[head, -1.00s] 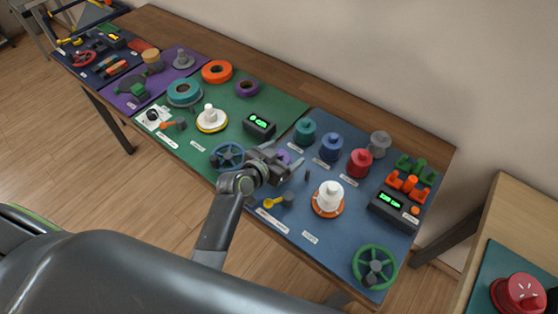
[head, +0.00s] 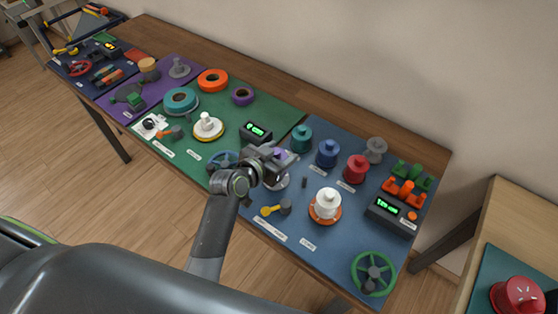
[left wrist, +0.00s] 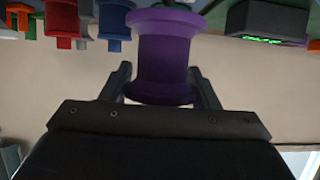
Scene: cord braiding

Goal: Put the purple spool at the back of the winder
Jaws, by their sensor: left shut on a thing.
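My left gripper (head: 280,158) is over the left part of the blue mat, shut on the purple spool (head: 281,153). In the left wrist view, the purple spool (left wrist: 165,55) sits between the two fingers, with its wide flange toward the palm. In the head view the gripper hides much of it. I cannot tell for sure which piece is the winder. My right gripper is not in view.
Teal (head: 302,139), blue (head: 327,153) and red (head: 356,168) spools stand right of the gripper, with a grey one (head: 376,149) behind. A white spool (head: 326,202) on an orange base stands in front. A black display box (head: 256,131) is close behind the gripper.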

